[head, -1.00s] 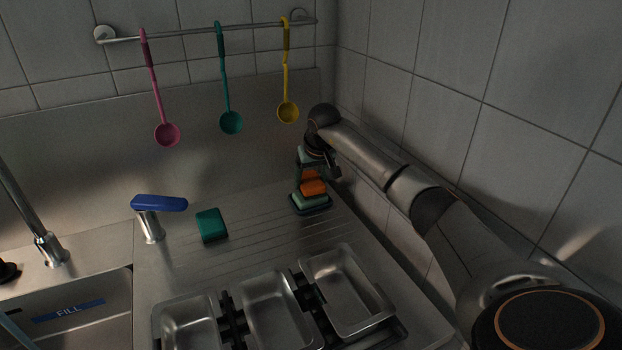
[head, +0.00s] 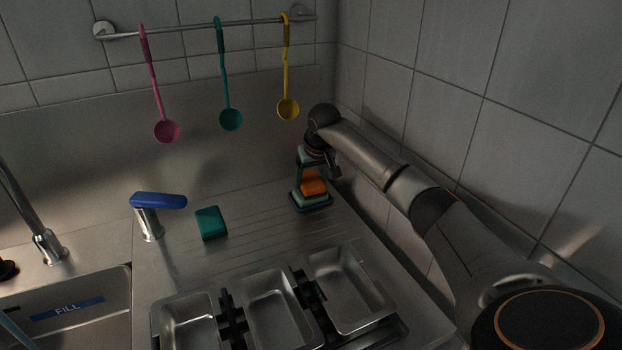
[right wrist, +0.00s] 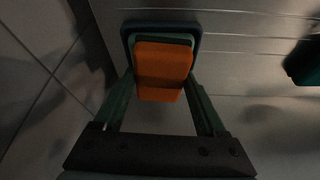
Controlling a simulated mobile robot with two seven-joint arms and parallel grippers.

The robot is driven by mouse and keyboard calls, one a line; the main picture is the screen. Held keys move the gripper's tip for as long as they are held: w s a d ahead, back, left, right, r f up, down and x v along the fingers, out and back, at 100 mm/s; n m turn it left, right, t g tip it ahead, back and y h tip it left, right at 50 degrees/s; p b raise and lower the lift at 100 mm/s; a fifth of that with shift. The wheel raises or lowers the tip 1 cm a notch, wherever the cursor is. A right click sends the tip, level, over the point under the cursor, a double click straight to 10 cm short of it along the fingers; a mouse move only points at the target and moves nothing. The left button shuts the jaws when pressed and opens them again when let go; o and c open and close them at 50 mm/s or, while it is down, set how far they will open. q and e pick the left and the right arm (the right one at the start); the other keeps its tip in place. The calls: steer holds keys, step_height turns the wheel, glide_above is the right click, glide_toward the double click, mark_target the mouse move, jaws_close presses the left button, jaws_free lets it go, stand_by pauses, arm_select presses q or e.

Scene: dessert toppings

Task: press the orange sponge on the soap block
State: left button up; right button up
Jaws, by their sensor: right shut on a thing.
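The orange sponge (head: 313,187) is held between the fingers of my right gripper (head: 313,181). In the right wrist view the sponge (right wrist: 163,68) sits between the green fingertips of the right gripper (right wrist: 163,78). The pale green soap block (head: 311,199) lies directly under the sponge, in a dark dish (head: 313,209); the block's edge (right wrist: 160,37) shows past the sponge in the wrist view. The sponge looks to be on or just above the block; I cannot tell if they touch. My left gripper is not in view.
A green sponge (head: 211,223) lies on the ribbed drainboard (head: 262,230), left of the dish. Metal pans (head: 349,289) are in front. The tiled wall (head: 440,110) is close on the right. Ladles (head: 231,120) hang behind.

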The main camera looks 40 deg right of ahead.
mark_target(311, 180)
steer(key=shift+f, duration=0.5)
stand_by(1.8)
step_height(311, 180, up, 7)
steer(key=p, duration=0.6)
steer(key=shift+r, duration=0.1)
stand_by(0.6)
steer(key=shift+s+a+f, duration=0.1)
steer(key=shift+f, duration=0.1)
